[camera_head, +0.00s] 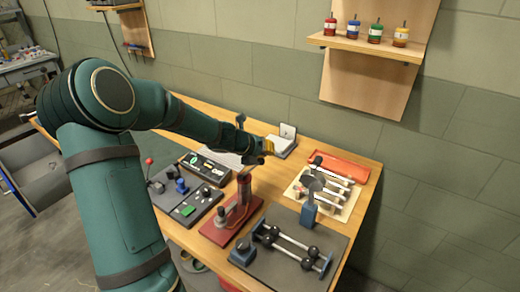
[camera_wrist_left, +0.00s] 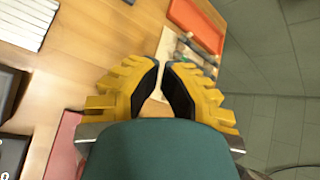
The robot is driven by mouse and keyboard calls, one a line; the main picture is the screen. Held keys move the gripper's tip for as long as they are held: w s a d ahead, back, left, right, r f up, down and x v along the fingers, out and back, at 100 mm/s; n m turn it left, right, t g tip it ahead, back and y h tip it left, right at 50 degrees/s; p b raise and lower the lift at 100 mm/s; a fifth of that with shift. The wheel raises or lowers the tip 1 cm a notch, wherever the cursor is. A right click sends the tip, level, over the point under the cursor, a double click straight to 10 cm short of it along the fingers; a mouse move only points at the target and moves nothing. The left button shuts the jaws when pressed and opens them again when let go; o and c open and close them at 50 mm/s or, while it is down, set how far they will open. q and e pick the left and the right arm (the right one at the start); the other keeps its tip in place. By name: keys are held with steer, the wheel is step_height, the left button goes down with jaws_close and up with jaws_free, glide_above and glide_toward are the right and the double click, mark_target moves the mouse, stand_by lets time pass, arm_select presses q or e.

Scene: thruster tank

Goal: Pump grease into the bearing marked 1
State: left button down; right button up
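A dark plate (camera_head: 283,268) at the table's front right carries a rod assembly with black round parts (camera_head: 310,254), possibly bearings; no number is readable. A red stand (camera_head: 236,210) with an upright lever stands left of it. I cannot pick out a grease pump with certainty. My right gripper is not in view.
A red-orange tray (camera_head: 340,167) lies at the back right, beside a pale board (camera_head: 325,200) with rod-shaped tools. A blue stand with a propeller (camera_head: 310,205) is in front. Control panels (camera_head: 190,200) sit left. A wall shelf (camera_head: 365,46) holds several coloured bottles.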

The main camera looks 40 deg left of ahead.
mark_target(263, 162)
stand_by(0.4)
arm_select(q)
steer(key=shift+s+r+p, duration=0.25)
steer(key=shift+r+p, duration=0.5)
steer(key=shift+r, duration=0.15)
steer(key=shift+s+r+p, duration=0.25)
steer(key=shift+r+p, duration=0.55)
steer(key=shift+r, duration=0.1)
steer(key=shift+s+r+p, duration=0.25)
steer(key=shift+r+p, duration=0.5)
steer(key=shift+r, duration=0.15)
steer(key=r+p, duration=0.2)
steer(key=s+r+p, duration=0.1)
steer(key=r+p, duration=0.1)
steer(key=shift+s+d+r, duration=0.1)
steer(key=shift+r, duration=0.3)
